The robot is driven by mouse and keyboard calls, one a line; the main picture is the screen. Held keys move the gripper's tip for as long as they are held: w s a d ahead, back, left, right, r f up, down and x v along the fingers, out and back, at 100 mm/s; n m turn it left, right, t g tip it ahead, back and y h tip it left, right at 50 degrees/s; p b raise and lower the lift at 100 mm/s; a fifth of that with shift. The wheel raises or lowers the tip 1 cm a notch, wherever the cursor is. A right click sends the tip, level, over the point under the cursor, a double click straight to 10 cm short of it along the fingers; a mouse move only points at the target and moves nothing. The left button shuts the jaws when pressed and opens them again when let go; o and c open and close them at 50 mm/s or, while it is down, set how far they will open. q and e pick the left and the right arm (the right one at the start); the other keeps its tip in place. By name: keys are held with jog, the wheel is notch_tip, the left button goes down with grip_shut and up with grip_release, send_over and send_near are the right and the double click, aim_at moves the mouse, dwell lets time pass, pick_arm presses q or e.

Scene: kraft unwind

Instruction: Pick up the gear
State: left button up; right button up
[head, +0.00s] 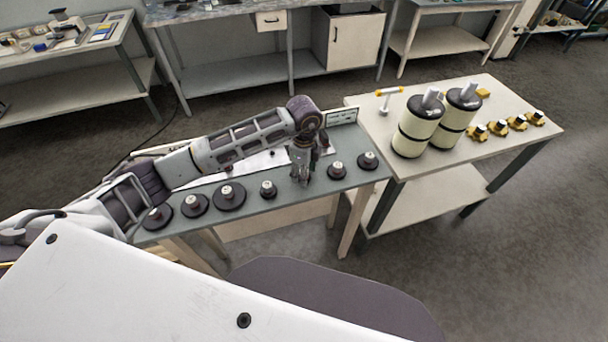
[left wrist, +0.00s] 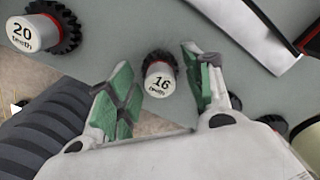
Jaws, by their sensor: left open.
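Several dark gears with light, red-ringed hubs stand in a row on the grey-green bench (head: 255,215). One gear marked "16 teeth" (left wrist: 160,78) shows between the green-padded fingers of my left gripper (left wrist: 157,57) in the left wrist view. The fingers stand apart, and no contact shows. A larger gear marked "20 teeth" (left wrist: 47,30) is at the upper left there. In the head view my left gripper (head: 301,180) points down over the row, between a small gear (head: 268,190) and another gear (head: 337,171); the spot beneath it is hidden. My right gripper is not in view.
Larger gears (head: 229,197) stand left along the row, and one gear (head: 368,161) at the right end. A cream table (head: 400,178) adjoins on the right with two cream rolls (head: 417,126) and several yellow parts (head: 499,127). A small sign (head: 342,117) stands behind.

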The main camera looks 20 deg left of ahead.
pick_arm(q)
jog(key=shift+c, duration=0.3)
grip_shut()
notch_tip(320, 180, up, 9)
jog(key=shift+f+b, duration=0.2)
jog(key=shift+b, duration=0.5)
jog(key=shift+r, duration=0.75)
jog(key=shift+f, duration=0.1)
